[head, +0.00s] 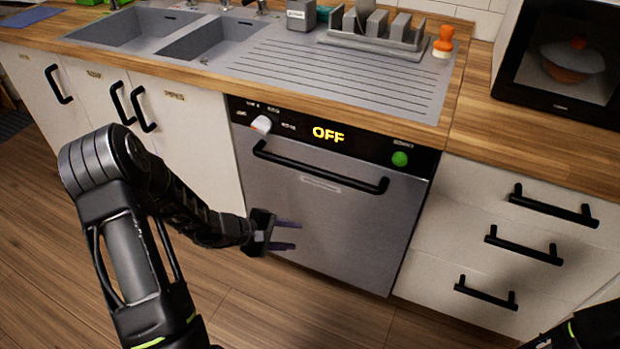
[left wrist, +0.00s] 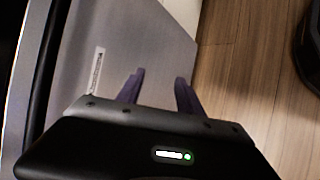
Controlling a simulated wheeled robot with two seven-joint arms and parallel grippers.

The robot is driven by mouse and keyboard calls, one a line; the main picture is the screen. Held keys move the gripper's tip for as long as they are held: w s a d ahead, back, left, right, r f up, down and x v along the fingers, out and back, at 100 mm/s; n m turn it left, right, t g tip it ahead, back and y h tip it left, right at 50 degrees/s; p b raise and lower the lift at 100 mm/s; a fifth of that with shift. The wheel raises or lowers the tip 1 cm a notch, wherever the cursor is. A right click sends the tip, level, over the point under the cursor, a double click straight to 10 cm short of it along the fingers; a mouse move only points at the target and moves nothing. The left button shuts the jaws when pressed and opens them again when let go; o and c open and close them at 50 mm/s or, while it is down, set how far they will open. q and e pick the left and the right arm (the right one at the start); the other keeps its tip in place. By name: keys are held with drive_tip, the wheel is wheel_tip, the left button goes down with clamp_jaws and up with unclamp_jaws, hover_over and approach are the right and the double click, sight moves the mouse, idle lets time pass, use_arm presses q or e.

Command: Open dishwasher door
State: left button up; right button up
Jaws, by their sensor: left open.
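The dishwasher door (head: 325,225) is a grey metal panel under the counter, and it is closed. Its black bar handle (head: 320,170) runs across the top of the door, below a black panel with an "OFF" display. My left gripper (head: 290,235) is in front of the left part of the door, below the handle and apart from it. Its two purple fingers are spread with nothing between them. In the left wrist view the open fingers (left wrist: 160,92) show beside the grey door (left wrist: 120,50). My right gripper is not visible; only a dark piece of my right arm shows at the bottom right corner.
A wooden counter (head: 470,140) with a double sink (head: 205,38) and drainer lies above. White drawers (head: 520,235) with black handles stand right of the dishwasher, and white cabinets (head: 190,125) left. A black microwave (head: 565,60) sits at the right. The wooden floor (head: 270,315) in front is clear.

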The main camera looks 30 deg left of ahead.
sight(307, 172)
use_arm(q)
drive_tip(key=w+a+r+m+t, duration=0.1)
drive_tip(key=w+a+r+t, duration=0.3)
drive_tip(key=r, duration=0.8)
drive_tip(key=w+t, duration=0.2)
drive_tip(key=w, duration=0.1)
drive_tip(key=shift+w, duration=0.35)
drive_tip(key=shift+f, duration=0.1)
drive_tip(key=shift+x, duration=3.9)
drive_tip(key=shift+c, duration=0.2)
clamp_jaws()
